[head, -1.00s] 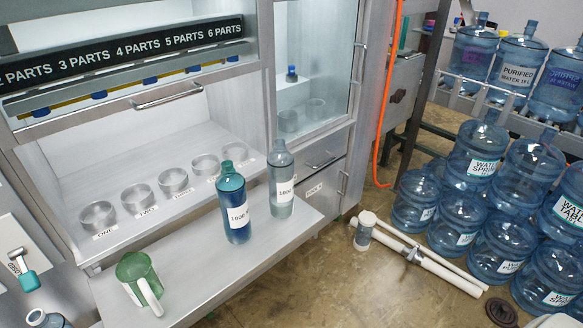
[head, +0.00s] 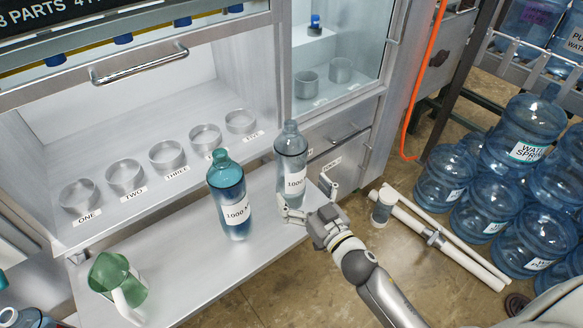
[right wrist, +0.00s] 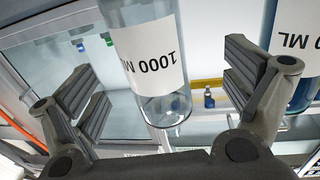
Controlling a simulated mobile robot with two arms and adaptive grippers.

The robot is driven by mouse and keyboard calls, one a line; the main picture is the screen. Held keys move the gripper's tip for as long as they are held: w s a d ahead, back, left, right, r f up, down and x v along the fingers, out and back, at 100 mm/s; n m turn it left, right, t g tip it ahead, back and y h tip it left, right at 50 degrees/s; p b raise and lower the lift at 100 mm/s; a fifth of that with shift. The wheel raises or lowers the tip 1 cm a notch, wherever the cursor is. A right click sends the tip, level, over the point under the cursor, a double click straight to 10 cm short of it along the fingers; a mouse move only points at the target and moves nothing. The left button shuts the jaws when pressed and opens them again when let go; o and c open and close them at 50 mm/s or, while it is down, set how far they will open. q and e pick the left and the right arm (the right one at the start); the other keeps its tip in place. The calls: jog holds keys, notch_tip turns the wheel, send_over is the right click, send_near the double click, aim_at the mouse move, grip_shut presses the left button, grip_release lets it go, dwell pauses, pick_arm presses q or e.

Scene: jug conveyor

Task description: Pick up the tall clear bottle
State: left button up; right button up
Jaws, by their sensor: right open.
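The tall clear bottle (head: 291,164) stands upright on the steel shelf at its right end, with a white 1000 ML label. In the right wrist view, the clear bottle (right wrist: 150,50) appears between the two spread fingers, with a gap on each side. My right gripper (head: 306,196) is open at the bottle's lower right, low on its body, and not closed on it. A teal-blue bottle (head: 228,193) with a similar label stands just left of the clear one. My left gripper is not in view.

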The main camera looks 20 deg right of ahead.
jog(key=shift+d+f+p+x, duration=0.1)
jog(key=shift+d+p+x, duration=0.1)
jog(key=shift+x, duration=0.95)
jog(key=shift+d+f+p+x, duration=0.1)
jog(key=shift+p+x, duration=0.1)
jog(key=shift+x, duration=0.95)
jog(key=shift+d+f+p+x, duration=0.1)
jog(key=shift+d+p+x, duration=0.1)
jog(key=shift+x, duration=1)
jog(key=shift+w+r, duration=0.1)
jog(key=shift+r, duration=0.05)
jog(key=c, duration=1.4)
